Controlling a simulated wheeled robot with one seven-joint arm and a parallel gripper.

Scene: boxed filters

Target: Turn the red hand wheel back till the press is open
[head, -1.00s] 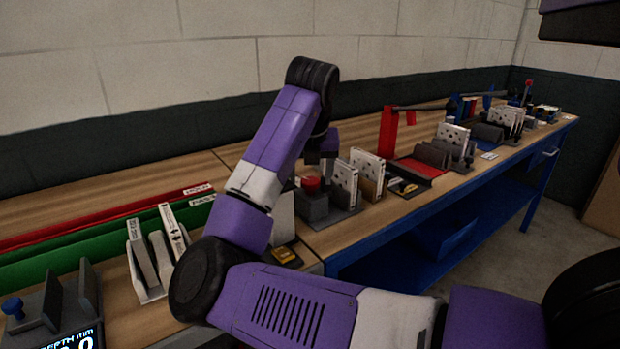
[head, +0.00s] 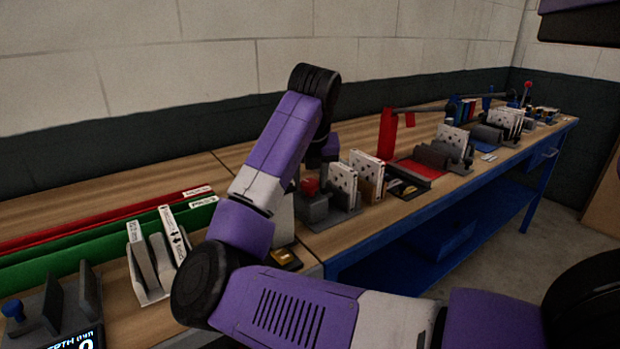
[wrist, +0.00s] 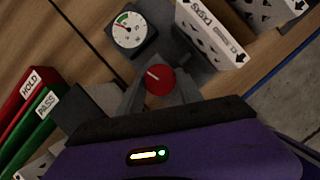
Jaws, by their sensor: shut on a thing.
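The red hand wheel (wrist: 160,79) is small and round with a pale mark pointing to the upper left in the wrist view. It also shows in the head view (head: 310,186), partly behind my arm. My gripper (wrist: 160,88) is shut on the wheel, with a grey finger at each side of it. The press (wrist: 190,50) is the dark grey block under and beyond the wheel. A white boxed filter (wrist: 209,32) stands at the press's right side. My arm hides part of the press in the head view, and I cannot tell how wide the press stands.
A round dial gauge (wrist: 129,29) stands left of the press, its needle near the green part. Red HOLD (wrist: 30,84) and green PASS (wrist: 45,106) bins lie at the left. More boxed filters (head: 366,174) stand along the bench to the right.

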